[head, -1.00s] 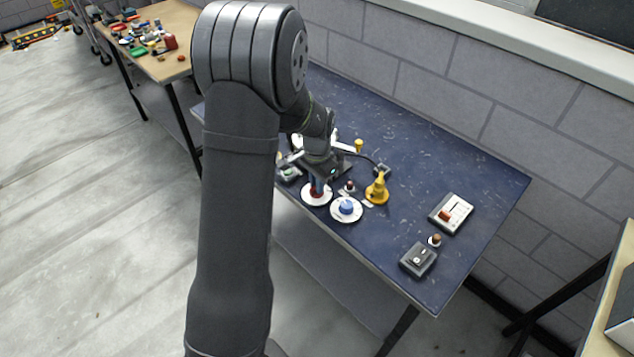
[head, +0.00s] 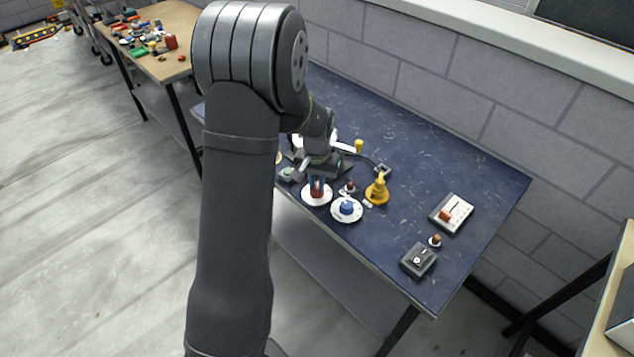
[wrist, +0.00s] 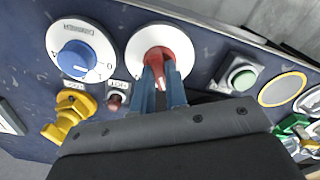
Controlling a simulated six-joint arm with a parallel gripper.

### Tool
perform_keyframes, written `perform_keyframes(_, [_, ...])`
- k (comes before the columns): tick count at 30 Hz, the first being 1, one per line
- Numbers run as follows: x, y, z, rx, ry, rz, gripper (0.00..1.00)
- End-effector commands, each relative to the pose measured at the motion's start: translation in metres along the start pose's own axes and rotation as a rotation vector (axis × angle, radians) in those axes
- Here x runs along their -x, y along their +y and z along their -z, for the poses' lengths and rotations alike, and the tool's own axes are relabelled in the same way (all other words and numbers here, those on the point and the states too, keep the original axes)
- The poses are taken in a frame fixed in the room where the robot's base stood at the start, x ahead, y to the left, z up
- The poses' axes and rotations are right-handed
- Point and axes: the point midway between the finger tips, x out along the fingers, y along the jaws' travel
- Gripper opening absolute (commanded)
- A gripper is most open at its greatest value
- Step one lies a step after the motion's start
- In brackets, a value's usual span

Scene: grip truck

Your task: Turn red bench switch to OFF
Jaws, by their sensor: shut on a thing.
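The red bench switch (wrist: 158,58) is a red knob on a round white plate (wrist: 137,48), near the front edge of the blue bench. It also shows in the head view (head: 317,189), partly covered by my gripper. My gripper (wrist: 161,80) points down at the knob, and its two blue fingers are shut on the knob's near part. In the head view my gripper (head: 317,183) stands right over the white plate. The knob's exact setting is hard to read.
A blue dial (wrist: 76,58) on a white plate sits close beside the switch. A yellow valve (head: 377,188), a green button box (wrist: 240,77), a slider box (head: 451,213) and a grey toggle box (head: 419,260) are also on the bench. The bench's right part has free room.

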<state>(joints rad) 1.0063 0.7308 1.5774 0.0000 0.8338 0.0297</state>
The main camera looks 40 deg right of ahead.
Motion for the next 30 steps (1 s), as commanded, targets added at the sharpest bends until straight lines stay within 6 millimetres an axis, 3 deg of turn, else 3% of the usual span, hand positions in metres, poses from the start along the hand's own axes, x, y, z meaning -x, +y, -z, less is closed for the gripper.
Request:
perform_keyframes(11, [0.001,0.000,0.001,0.005,0.002,0.000,0.00])
perform_keyframes(12, [0.001,0.000,0.001,0.005,0.002,0.000,0.17])
perform_keyframes(15, [0.001,0.000,0.001,0.005,0.002,0.000,0.35])
perform_keyframes(25, [0.003,0.000,0.001,0.004,0.002,0.000,0.35])
perform_keyframes(30, [0.025,0.000,0.001,0.004,0.005,0.000,0.35])
